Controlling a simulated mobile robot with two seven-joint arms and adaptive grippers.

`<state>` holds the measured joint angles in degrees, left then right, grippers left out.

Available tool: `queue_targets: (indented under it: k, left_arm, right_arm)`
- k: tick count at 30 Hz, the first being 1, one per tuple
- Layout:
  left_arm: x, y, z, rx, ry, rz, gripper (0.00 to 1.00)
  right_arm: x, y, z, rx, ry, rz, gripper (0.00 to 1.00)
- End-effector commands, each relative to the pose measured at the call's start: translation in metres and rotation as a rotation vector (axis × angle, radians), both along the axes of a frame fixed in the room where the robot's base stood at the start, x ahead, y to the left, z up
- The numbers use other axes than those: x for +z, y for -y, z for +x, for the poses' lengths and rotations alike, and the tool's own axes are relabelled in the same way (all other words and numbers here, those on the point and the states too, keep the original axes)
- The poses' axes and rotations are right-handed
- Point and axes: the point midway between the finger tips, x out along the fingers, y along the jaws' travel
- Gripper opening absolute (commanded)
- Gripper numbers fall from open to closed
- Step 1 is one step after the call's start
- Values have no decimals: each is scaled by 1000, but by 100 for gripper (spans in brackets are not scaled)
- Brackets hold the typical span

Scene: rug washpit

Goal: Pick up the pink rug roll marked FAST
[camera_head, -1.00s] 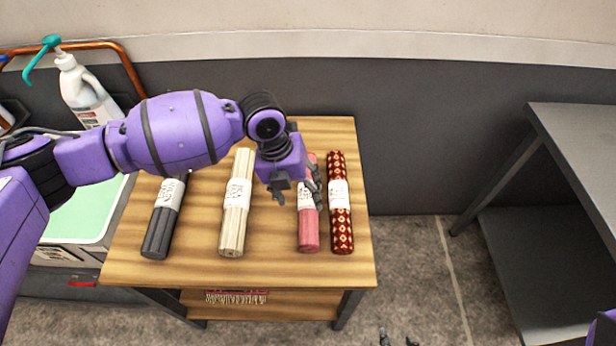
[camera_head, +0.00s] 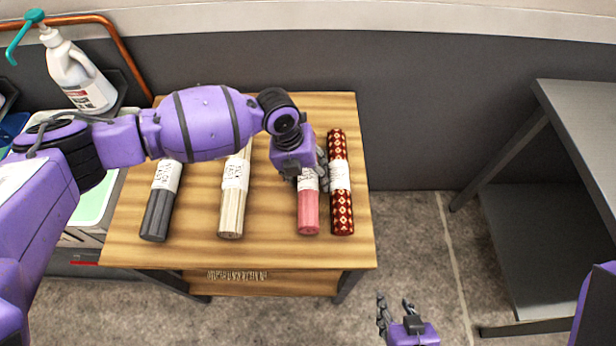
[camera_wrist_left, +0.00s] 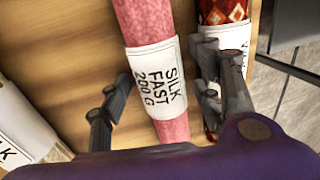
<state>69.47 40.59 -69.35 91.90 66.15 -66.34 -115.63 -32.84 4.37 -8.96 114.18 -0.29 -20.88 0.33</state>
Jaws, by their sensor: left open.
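The pink rug roll (camera_head: 308,214) lies on the wooden table, its far part hidden under my left gripper in the head view. In the left wrist view the pink roll (camera_wrist_left: 147,22) has a white label reading SILK FAST 200 G. My left gripper (camera_head: 308,178) is open above it. In the left wrist view the left gripper's fingers (camera_wrist_left: 160,100) stand on either side of the roll, the right finger between it and the patterned red roll (camera_head: 341,208). My right gripper (camera_head: 398,312) is low at the bottom of the head view, its fingers apart and empty.
A cream roll (camera_head: 232,211) and a dark grey roll (camera_head: 157,215) lie to the left on the wooden table (camera_head: 270,250). The patterned roll is close on the right. A white pump bottle (camera_head: 78,75) stands at the back left. A grey metal table (camera_head: 585,130) is at the right.

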Motion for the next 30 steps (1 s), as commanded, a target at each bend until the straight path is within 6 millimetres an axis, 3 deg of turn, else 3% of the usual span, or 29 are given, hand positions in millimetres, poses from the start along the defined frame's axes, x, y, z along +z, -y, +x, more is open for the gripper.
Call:
queue_targets:
  k: [4,16,25,30]
  left_arm:
    - [0,0,0,0,1,0,57]
    - [1,0,1,1,1,0,5]
    - [3,0,1,0,2,-1,4]
    - [17,0,2,1,4,-2,4]
  right_arm:
    - [3,-1,4,2,9,0,40]
    - [1,0,2,3,4,-1,40]
    - [-3,1,-3,2,-7,-2,40]
    - [-6,1,-7,2,-15,-2,40]
